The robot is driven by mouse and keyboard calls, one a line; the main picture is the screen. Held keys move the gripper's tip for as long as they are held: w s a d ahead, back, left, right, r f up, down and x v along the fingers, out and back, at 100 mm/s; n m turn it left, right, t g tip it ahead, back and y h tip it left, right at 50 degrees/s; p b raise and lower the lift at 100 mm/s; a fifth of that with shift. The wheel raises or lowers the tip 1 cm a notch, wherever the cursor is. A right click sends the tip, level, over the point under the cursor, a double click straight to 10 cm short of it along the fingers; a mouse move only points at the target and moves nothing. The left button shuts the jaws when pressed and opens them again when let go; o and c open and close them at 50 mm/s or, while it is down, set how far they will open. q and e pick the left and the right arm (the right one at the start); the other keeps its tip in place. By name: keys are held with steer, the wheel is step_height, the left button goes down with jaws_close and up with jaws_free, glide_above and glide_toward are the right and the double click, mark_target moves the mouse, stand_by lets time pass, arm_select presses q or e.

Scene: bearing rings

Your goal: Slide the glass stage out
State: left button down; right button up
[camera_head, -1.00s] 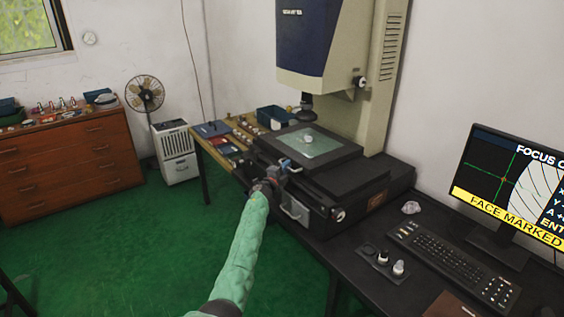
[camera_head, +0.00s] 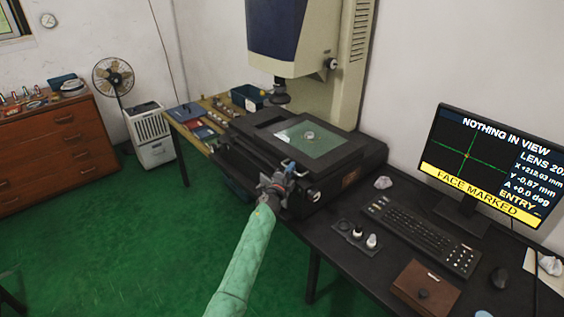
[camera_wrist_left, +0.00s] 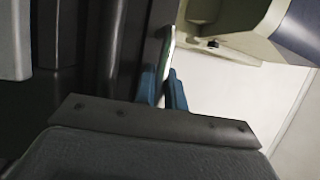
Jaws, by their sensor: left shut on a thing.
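The glass stage is a greenish pane (camera_head: 328,146) in a black frame (camera_head: 262,127) on the measuring machine, under and in front of its lens (camera_head: 280,95). A small clear ring (camera_head: 309,136) lies on the pane. My left gripper (camera_head: 288,171) is at the front edge of the stage and is shut on it. In the left wrist view the blue fingers (camera_wrist_left: 162,90) close about a thin, pale-edged upright piece (camera_wrist_left: 166,52); its exact form is hard to tell. My right gripper is not in view.
A monitor (camera_head: 500,155) reads "NOTHING IN VIEW". A keyboard (camera_head: 420,235), a knob panel (camera_head: 355,236) and a brown box (camera_head: 425,288) lie on the black bench at right. A side table (camera_head: 195,122) holds small parts and a blue bin (camera_head: 247,96). Green floor (camera_head: 110,240) is open at left.

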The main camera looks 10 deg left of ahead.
arm_select(q)
steer(key=shift+s+d+f, duration=0.1)
steer(key=shift+s+d, duration=0.6)
steer(key=shift+d, duration=0.1)
steer(key=shift+f, duration=0.1)
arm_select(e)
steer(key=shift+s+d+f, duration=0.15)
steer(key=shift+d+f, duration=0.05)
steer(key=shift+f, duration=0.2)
arm_select(q)
steer(key=shift+d, duration=0.1)
steer(key=c, duration=1.5)
jaws_free()
steer(key=shift+s, duration=0.1)
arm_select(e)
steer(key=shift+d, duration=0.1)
